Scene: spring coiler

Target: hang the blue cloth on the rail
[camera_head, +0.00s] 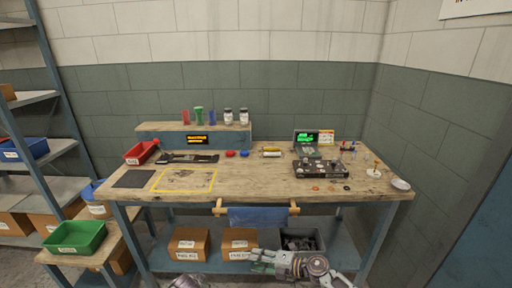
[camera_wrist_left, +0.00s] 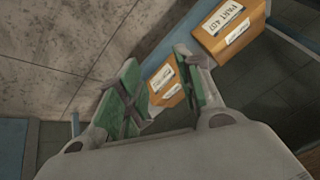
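The blue cloth (camera_head: 258,217) hangs down at the front edge of the workbench, between two wooden rail brackets. The rail (camera_head: 221,209) runs along that edge, and the cloth's top lies along it. Whether the cloth is folded over the rail is too small to tell. My right gripper (camera_head: 257,262) is low in front of the bench, below the cloth and apart from it; its finger opening is unclear. My left gripper (camera_wrist_left: 156,66) is open and empty in the left wrist view, with green finger pads spread apart. The cloth is not in that view.
The workbench (camera_head: 235,188) carries a red bin (camera_head: 141,152), a dark control box (camera_head: 320,169) and small parts. Cardboard boxes (camera_head: 189,243) and a dark crate (camera_head: 302,239) stand on its lower shelf. A green bin (camera_head: 75,237) is at left.

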